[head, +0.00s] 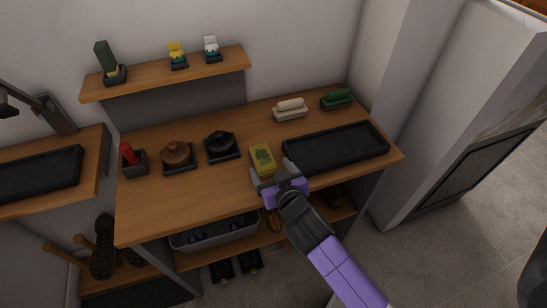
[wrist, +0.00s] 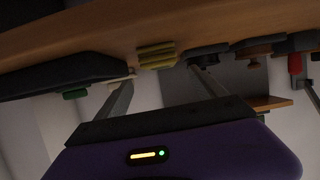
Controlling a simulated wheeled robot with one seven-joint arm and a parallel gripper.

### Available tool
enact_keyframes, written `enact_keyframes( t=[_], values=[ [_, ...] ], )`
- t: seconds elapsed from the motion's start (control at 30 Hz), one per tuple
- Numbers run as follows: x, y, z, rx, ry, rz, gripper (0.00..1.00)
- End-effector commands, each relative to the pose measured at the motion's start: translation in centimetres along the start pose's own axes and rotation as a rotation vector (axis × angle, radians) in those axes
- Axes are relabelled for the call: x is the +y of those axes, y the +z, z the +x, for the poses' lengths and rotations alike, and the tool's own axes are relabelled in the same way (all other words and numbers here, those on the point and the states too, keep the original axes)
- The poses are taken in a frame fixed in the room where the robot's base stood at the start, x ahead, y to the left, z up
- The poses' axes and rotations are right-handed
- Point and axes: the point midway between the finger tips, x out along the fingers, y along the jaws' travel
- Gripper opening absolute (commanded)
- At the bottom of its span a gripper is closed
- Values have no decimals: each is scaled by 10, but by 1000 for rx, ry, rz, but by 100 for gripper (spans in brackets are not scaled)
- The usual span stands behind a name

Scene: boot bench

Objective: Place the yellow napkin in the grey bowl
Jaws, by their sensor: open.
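The yellow napkin (head: 262,157), a small block-like thing with a darker patch on top, lies near the bench's front edge, left of the black tray. In the wrist view, the napkin (wrist: 157,54) shows layered sides and lies ahead, between the lines of my fingers. My gripper (head: 271,171) is open and empty at the napkin's near side; its fingers (wrist: 163,72) stand apart, and I cannot tell whether they touch it. No clear grey bowl shows; a grey tub (head: 215,233) sits on the lower shelf, partly hidden by the bench top.
The black tray (head: 335,148) lies right of the napkin. Behind are a cream brush (head: 290,109) and a green brush (head: 336,99). Left are a black tin (head: 221,146), a brown one (head: 178,155) and a red-topped holder (head: 132,158). The bench's front left is clear.

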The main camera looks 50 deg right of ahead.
Motion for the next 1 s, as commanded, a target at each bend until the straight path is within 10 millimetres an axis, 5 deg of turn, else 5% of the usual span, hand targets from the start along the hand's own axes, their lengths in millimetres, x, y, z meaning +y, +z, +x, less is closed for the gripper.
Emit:
enact_keyframes(
  t=[1.0],
  values=[
    [0, 5, 78, -16, 11, 30, 80]
  ],
)
